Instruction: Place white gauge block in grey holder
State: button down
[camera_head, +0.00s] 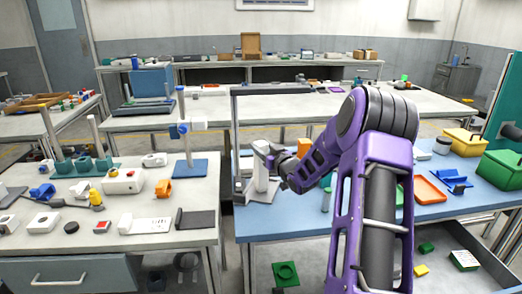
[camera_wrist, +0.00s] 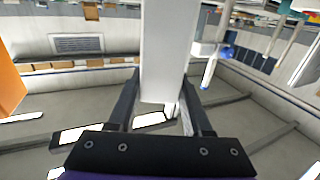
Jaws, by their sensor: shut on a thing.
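The white gauge block (camera_wrist: 168,50) is a tall plain white bar between the two dark fingers of my gripper (camera_wrist: 160,105) in the wrist view. In the head view, my gripper (camera_head: 274,160) is at the back left of the blue table, shut on the upright white block (camera_head: 261,172). A light grey base (camera_head: 262,194) shows below the block and may be the grey holder. I cannot tell whether the block touches it or stands above it. My arm hides part of the table to the right.
A dark upright frame (camera_head: 236,130) rises behind my gripper. An orange tray (camera_head: 430,190), a blue part (camera_head: 453,182) and a green box (camera_head: 500,170) are on the right. A left table holds several parts, including a blue stand (camera_head: 190,169). The blue table's front left (camera_head: 275,222) is clear.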

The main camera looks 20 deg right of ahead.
jog(key=shift+f, duration=0.25)
jog(key=shift+f, duration=0.15)
jog(key=shift+c, duration=1.6)
grip_release()
jog(key=shift+s+r, duration=0.1)
jog(key=shift+r, duration=0.15)
jog(key=s+d, duration=0.1)
jog(key=s, duration=1)
jog(key=shift+s, duration=0.35)
jog(key=shift+d, duration=0.1)
